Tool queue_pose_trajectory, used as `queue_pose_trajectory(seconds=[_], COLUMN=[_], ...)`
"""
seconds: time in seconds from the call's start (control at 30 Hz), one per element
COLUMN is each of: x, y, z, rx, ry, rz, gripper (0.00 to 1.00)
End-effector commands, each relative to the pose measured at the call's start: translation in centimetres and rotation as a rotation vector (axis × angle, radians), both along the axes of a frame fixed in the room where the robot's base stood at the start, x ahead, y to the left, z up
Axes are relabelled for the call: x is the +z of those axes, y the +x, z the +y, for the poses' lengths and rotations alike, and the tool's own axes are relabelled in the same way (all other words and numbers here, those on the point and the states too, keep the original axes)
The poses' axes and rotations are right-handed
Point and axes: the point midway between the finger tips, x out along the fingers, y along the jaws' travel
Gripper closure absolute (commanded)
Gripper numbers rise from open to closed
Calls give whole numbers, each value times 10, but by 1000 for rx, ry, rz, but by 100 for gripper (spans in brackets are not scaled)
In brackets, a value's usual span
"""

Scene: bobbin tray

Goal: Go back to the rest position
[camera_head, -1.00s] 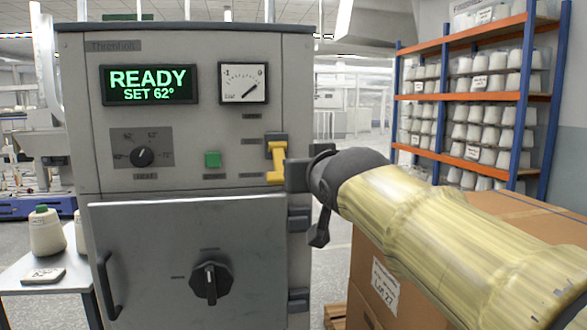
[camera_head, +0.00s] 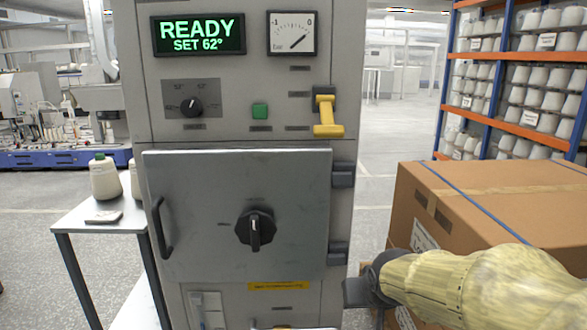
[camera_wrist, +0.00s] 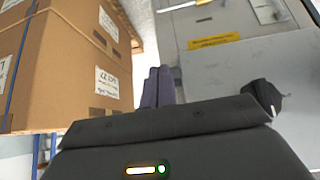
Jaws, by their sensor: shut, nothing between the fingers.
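My gripper (camera_head: 356,292) is at the lower right of the machine in the head view, low beside the cabinet's right edge and in front of the carton. In the wrist view its two fingers (camera_wrist: 158,85) lie together, shut and empty. The grey machine (camera_head: 240,76) shows READY and SET 62° on its display (camera_head: 198,35). Its door (camera_head: 200,250) is closed, with a black knob (camera_head: 256,230) in the middle. The yellow lever (camera_head: 326,115) at the right of the panel stands free of my gripper.
A large strapped carton (camera_head: 480,190) stands close on the right; it also fills the left of the wrist view (camera_wrist: 75,75). A small table (camera_head: 75,222) with cones (camera_head: 104,178) stands left of the machine. Shelving (camera_head: 500,124) is behind. The floor at far left is open.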

Motion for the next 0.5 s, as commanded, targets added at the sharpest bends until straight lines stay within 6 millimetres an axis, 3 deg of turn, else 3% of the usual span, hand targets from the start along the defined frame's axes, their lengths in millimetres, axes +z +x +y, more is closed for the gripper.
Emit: queue_pose_trajectory(seconds=[0.03, 0.1, 0.3, 0.43, 0.5], x=[-24, -50, -104, -131, -110], y=[-15, -34, -86, -120, -116], z=[-2, -4, -8, -9, -9], rx=[-4, -6, -12, -19, -17], ry=[1, 2, 9, 15, 14], rz=[67, 144, 321, 428, 415], gripper=[100, 100, 100, 100, 100])
